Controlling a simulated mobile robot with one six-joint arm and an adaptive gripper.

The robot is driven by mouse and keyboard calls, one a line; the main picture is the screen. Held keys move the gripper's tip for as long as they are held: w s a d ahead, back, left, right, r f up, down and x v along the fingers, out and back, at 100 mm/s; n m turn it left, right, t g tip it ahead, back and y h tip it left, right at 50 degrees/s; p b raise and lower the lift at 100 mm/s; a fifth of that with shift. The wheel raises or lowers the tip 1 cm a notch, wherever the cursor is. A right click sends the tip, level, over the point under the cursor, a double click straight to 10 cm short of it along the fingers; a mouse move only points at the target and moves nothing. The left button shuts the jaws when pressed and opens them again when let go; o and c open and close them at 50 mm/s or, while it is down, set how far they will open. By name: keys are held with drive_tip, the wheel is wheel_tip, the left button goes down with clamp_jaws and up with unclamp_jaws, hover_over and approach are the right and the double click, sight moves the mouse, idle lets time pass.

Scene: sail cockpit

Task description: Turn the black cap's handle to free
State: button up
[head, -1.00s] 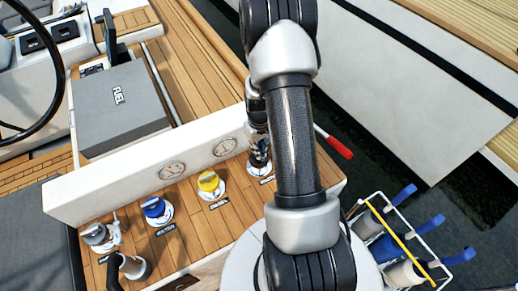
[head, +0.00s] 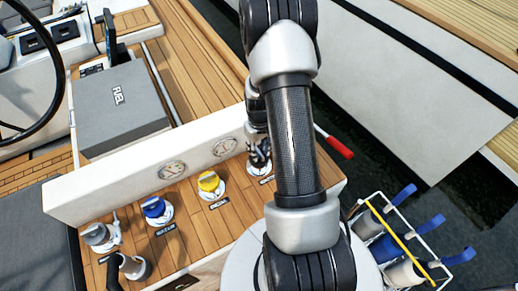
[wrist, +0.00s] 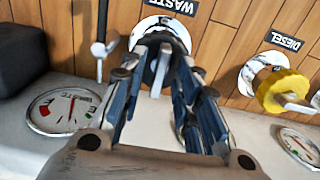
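The black cap sits on a round white deck flange (wrist: 162,24) below the WASTE label in the wrist view. Its pale handle (wrist: 160,68) shows between my fingers, and the rest of the cap is largely hidden by them. My gripper (wrist: 162,60) is down over the cap, its two fingers apart on either side of the handle. I cannot see firm contact on both sides. In the head view my gripper (head: 258,157) is at the right end of the row of caps, partly covered by my arm.
A yellow cap (head: 209,184), a blue cap (head: 155,209) and a grey cap (head: 98,236) line the teak deck. A white wall with gauges (head: 173,170) runs alongside. A red-handled lever (head: 337,146) and a rack of blue-handled tools (head: 390,250) are to the right.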

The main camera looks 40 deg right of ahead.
sight(259, 152)
wheel_tip(259, 152, up, 12)
idle(0.5)
idle(0.4)
